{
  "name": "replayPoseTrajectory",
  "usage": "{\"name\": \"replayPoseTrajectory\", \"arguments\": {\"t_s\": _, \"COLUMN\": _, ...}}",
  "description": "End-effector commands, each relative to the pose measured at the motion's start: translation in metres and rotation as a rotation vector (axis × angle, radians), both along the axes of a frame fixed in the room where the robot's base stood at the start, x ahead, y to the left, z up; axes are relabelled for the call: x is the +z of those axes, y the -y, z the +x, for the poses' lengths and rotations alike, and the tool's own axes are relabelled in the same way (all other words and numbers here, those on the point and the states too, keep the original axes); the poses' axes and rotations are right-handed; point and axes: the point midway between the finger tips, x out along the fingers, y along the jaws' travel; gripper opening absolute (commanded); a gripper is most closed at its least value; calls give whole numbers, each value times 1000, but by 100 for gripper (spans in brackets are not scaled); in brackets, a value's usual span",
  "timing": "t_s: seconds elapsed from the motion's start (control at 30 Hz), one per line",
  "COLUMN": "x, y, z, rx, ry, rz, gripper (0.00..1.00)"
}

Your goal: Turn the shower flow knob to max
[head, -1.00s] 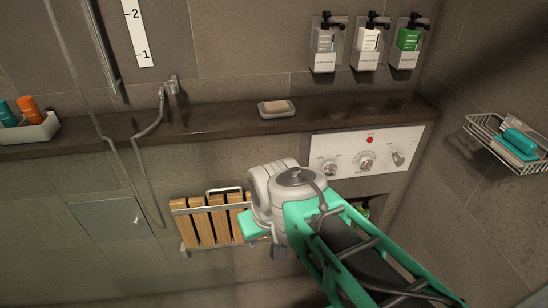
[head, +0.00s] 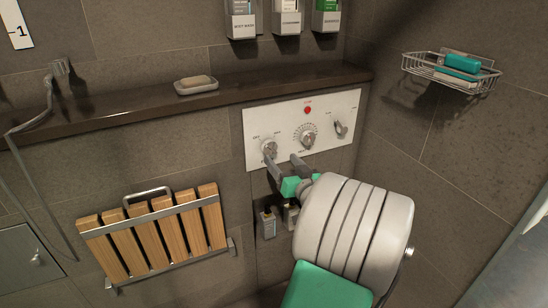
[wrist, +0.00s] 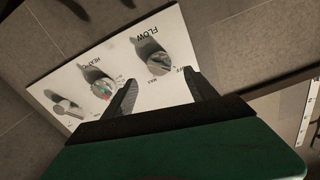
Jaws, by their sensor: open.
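The white control panel (head: 345,107) is on the wall below the dark ledge. The flow knob (head: 269,147) is its leftmost knob, round and metallic. It also shows in the wrist view (wrist: 158,62), beside the FLOW label and between OFF and MAX marks. My gripper (head: 282,158) is open, its fingers pointing at the panel near this knob. In the wrist view the fingertips (wrist: 162,81) are spread to either side, just below the knob. Whether they touch it or the panel, I cannot tell. The knob's exact setting is unclear.
A middle dial (head: 306,138) and a right lever knob (head: 341,129) sit beside the flow knob. A red button (head: 307,110) is above. A slatted wooden seat (head: 155,232) is folded at left. A wire basket (head: 450,72) hangs on the right wall.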

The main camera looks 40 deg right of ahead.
Motion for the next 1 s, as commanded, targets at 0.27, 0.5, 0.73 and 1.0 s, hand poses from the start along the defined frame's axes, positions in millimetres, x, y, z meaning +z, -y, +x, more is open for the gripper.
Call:
{"name": "replayPoseTrajectory", "arguments": {"t_s": 0.27, "x": -6, "y": 20, "z": 57, "rx": 7, "ry": -9, "rz": 11, "gripper": 66}}
{"name": "replayPoseTrajectory", "arguments": {"t_s": 0.5, "x": -6, "y": 24, "z": 66, "rx": 2, "ry": -9, "rz": 11, "gripper": 66}}
{"name": "replayPoseTrajectory", "arguments": {"t_s": 0.73, "x": 1, "y": 17, "z": 61, "rx": 4, "ry": -2, "rz": 2, "gripper": 57}}
{"name": "replayPoseTrajectory", "arguments": {"t_s": 1.0, "x": 1, "y": 16, "z": 62, "rx": 5, "ry": -2, "rz": 3, "gripper": 35}}
